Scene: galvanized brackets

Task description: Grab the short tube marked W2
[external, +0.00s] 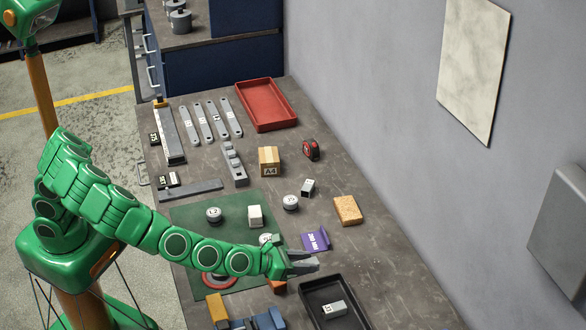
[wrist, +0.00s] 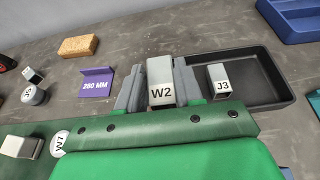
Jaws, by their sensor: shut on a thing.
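The short tube marked W2 (wrist: 161,92) is a grey, square-section piece with a white label facing the wrist camera. My gripper (wrist: 158,78) is shut on it, with one grey finger on each side. In the external view my gripper (external: 303,263) is just behind the black tray, and I cannot make out the tube clearly between the fingers there. I cannot tell whether the tube is touching the table.
A similar tube marked J3 (wrist: 218,79) lies in the black tray (wrist: 266,74), right of my gripper. A purple 280 MM bracket (wrist: 97,82) and a cork block (wrist: 88,45) are to the left. A red tray (external: 288,112) sits farther back.

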